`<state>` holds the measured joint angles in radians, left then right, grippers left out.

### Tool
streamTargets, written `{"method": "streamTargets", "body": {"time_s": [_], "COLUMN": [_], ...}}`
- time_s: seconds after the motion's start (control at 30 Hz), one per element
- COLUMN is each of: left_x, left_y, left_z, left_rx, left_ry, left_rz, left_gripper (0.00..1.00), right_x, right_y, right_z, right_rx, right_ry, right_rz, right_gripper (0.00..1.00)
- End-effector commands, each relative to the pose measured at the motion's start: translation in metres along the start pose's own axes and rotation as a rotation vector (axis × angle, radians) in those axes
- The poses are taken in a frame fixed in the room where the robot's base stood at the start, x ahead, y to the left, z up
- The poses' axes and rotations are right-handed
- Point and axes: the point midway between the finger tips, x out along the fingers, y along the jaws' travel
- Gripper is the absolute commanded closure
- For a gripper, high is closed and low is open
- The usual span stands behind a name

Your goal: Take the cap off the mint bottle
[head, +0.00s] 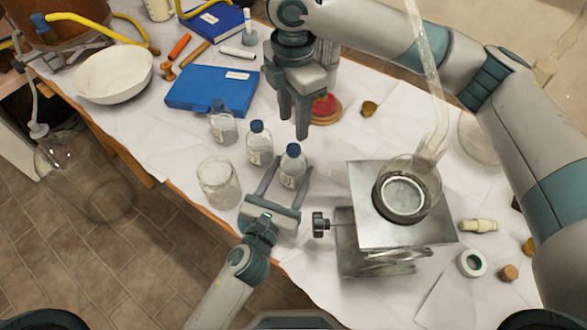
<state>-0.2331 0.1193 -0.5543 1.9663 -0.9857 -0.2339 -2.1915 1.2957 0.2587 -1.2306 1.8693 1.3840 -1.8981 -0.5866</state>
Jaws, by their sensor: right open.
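Three clear bottles with blue caps stand in a slanting row: a far one (222,128), a middle one (259,148) and a near one (292,172). Their labels are too small to read, so I cannot tell which is mint. My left gripper (292,182) reaches in low, with a finger on each side of the near bottle; whether they touch it is unclear. The near bottle is upright with its blue cap (293,150) on. My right gripper (294,122) points down, open and empty, beyond that cap in the picture and apart from it.
An empty glass jar (218,184) stands left of my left gripper. A metal lab jack (378,228) bearing a glass vessel (407,190) stands to the right. A blue book (190,100) and a white bowl (113,75) lie farther left. A red object (324,105) sits behind my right gripper.

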Motion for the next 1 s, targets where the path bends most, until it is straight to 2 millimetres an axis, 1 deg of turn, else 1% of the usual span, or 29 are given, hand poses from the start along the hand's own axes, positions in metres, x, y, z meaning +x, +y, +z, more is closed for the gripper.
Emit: {"method": "streamTargets", "body": {"time_s": [0.03, 0.07, 0.1, 0.17, 0.2, 0.23, 0.37, 0.57, 0.77, 1.0], "left_x": [-0.0001, -0.0001, -0.0001, -0.0002, -0.0002, -0.0002, -0.0002, -0.0002, -0.0003, -0.0003], "left_y": [0.0000, 0.0000, 0.0000, 0.0000, 0.0001, 0.0000, 0.0001, 0.0001, 0.0001, 0.0002], "left_z": [0.0000, 0.0000, 0.0000, 0.0000, 0.0000, 0.0000, 0.0000, 0.0000, 0.0000, 0.0000], "left_rx": [0.000, 0.000, 0.000, 0.000, 0.000, 0.000, 0.000, 0.001, 0.001, 0.001], "left_ry": [0.000, 0.000, 0.000, 0.000, 0.000, 0.000, 0.000, 0.000, 0.000, 0.000], "left_rz": [0.000, 0.000, 0.000, 0.000, 0.000, 0.000, 0.000, 0.000, 0.000, 0.000], "left_gripper": [0.57, 0.64, 0.74, 0.88, 0.98, 1.00, 1.00, 1.00, 1.00, 1.00], "right_x": [0.0000, 0.0000, 0.0000, 0.0000, 0.0000, 0.0000, 0.0000, 0.0000, 0.0002, 0.0003], "right_y": [0.0000, 0.0000, 0.0000, 0.0000, 0.0000, 0.0000, 0.0000, 0.0000, 0.0000, -0.0002], "right_z": [0.0000, -0.0001, -0.0001, 0.0000, 0.0000, 0.0000, 0.0000, -0.0002, -0.0003, -0.0003], "right_rx": [0.000, 0.000, 0.000, 0.000, 0.000, 0.001, 0.016, 0.125, 0.356, 0.719], "right_ry": [0.000, 0.000, 0.000, 0.000, 0.000, 0.000, 0.000, 0.000, 0.000, 0.000], "right_rz": [0.000, 0.000, 0.000, 0.000, 0.000, 0.000, 0.000, 0.000, 0.000, -0.001], "right_gripper": [0.60, 0.60, 0.60, 0.60, 0.60, 0.60, 0.60, 0.60, 0.60, 0.60]}}
